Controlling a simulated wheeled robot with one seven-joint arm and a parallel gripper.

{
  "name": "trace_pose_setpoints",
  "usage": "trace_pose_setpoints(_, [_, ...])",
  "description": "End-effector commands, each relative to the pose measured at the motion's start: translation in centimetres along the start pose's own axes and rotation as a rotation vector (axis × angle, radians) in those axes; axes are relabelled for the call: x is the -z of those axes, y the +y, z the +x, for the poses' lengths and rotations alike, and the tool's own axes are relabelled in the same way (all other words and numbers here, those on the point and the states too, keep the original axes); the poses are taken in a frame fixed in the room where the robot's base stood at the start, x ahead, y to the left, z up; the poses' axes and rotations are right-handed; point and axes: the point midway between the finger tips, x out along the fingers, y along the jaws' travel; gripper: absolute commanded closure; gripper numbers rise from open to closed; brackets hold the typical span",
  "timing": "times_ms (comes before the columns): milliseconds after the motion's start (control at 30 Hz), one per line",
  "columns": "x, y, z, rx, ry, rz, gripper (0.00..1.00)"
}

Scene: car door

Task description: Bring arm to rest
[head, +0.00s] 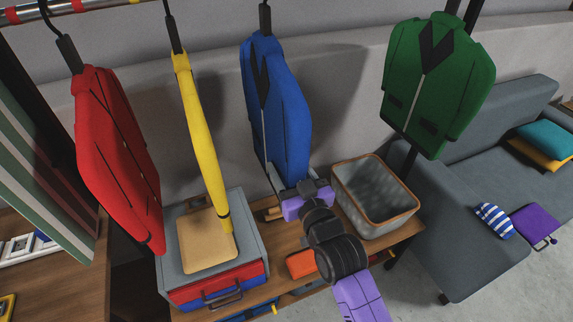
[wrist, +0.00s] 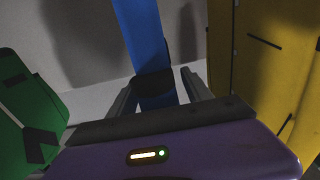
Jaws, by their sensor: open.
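My gripper (head: 290,180) is open, low in front of the blue jacket (head: 277,105). In the wrist view, the two fingers of my gripper (wrist: 160,95) stand apart, with the blue jacket (wrist: 145,45) and its dark cuff showing between them. I cannot tell whether the fingers touch it. My purple and black arm comes up from the bottom of the head view, bent and reaching over the wooden bench (head: 407,233).
A yellow jacket (head: 200,125) and a red jacket (head: 118,160) hang left; a green jacket (head: 437,85) hangs right. A grey basket (head: 375,215) stands right of my gripper. A grey drawer box (head: 210,285) stands left. A grey sofa (head: 460,250) fills the right.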

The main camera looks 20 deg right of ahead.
Motion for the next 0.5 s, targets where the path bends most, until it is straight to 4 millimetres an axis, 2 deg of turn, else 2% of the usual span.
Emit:
trace_pose_setpoints(300, [-0.1,-0.1,-5.0,0.001,0.002,-0.001,0.42])
trace_pose_setpoints(500, [0.1,0.0,-6.7,0.0,0.004,-0.002,0.42])
